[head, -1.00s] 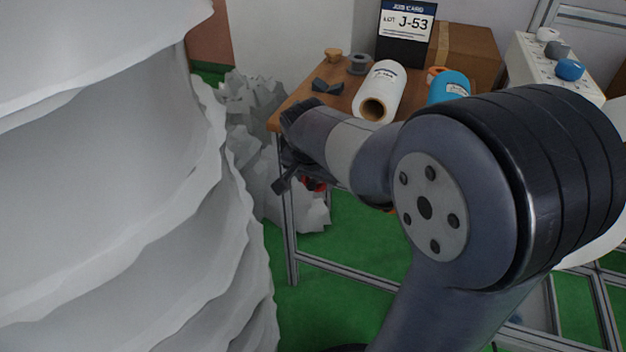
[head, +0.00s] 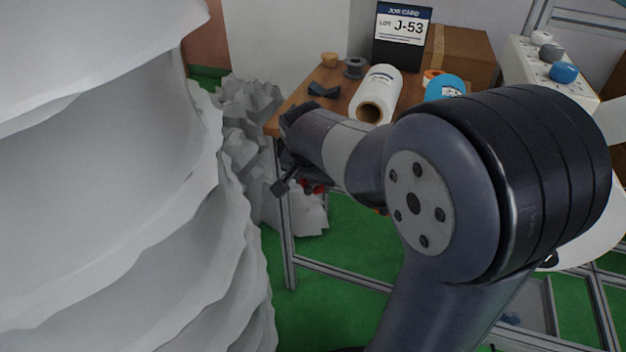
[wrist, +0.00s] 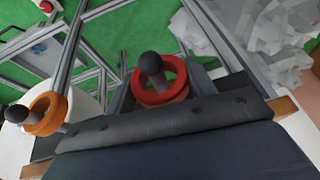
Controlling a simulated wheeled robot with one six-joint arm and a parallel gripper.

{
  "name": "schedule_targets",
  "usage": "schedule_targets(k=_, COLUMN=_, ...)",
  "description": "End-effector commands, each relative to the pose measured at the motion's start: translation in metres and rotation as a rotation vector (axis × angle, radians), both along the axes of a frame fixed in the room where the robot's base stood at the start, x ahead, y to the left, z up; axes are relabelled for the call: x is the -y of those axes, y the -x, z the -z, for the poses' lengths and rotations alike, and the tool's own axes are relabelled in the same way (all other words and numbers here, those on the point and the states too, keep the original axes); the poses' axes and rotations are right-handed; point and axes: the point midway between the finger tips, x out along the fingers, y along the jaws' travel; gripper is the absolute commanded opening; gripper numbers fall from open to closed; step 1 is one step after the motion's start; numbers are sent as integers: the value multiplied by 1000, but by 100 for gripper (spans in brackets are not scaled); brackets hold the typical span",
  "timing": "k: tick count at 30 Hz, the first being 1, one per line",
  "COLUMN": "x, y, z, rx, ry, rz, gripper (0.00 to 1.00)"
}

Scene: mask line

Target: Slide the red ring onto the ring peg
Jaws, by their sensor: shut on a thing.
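The red ring (wrist: 178,94) is in the middle of the wrist view, between the dark fingers of my gripper (wrist: 163,84), which is shut on it. A dark ball-tipped post (wrist: 152,62) shows at the ring's opening, and its shaft appears to run inside the ring. I cannot tell how far along the shaft the ring sits. In the head view my gripper (head: 300,180) is low beside the table's front left leg, with a little of the red ring (head: 312,187) showing. My arm hides much of that area.
An orange ring (wrist: 48,116) is around another dark-knobbed post at left in the wrist view. The wooden table (head: 330,102) holds a white roll (head: 380,88), a blue roll (head: 445,87) and a job card (head: 402,38). Crumpled grey material (head: 250,130) stands close to the gripper's left.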

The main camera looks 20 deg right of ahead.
Motion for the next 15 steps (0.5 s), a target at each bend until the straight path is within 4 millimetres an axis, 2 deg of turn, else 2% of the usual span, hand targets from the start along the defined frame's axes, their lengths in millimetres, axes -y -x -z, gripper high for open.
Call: schedule_targets(k=15, x=0, y=0, z=5, rx=0, ry=0, rz=0, gripper=30)
